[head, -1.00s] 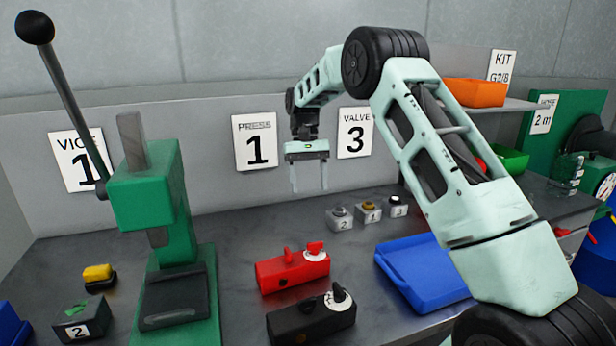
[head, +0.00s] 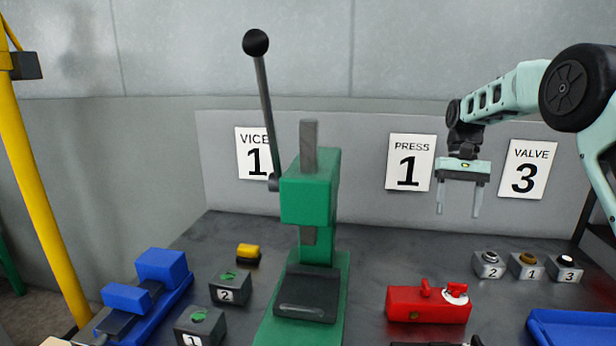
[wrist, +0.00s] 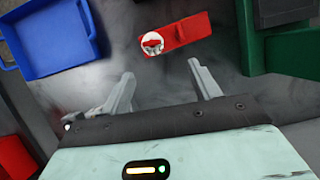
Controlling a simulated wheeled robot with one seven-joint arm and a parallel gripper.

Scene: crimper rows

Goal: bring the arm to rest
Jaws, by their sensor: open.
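My gripper (head: 458,205) hangs above the bench in the head view, its fingers pointing down, apart and empty. It is in front of the back panel between the PRESS 1 sign (head: 411,162) and the VALVE 3 sign (head: 526,169). In the wrist view my gripper (wrist: 162,85) also shows its two fingers spread with nothing between them. Beyond the fingertips there lies the red valve block (wrist: 178,36) with its white dial, apart from the fingers. The same red valve block (head: 428,304) sits on the bench below my gripper in the head view.
The green press (head: 309,190) with its tall lever stands left of my gripper. A blue vice (head: 160,268) and numbered blocks (head: 230,287) are at the left. Three small numbered buttons (head: 528,266) and a blue tray (head: 570,328) are at the right. A yellow post (head: 35,190) stands far left.

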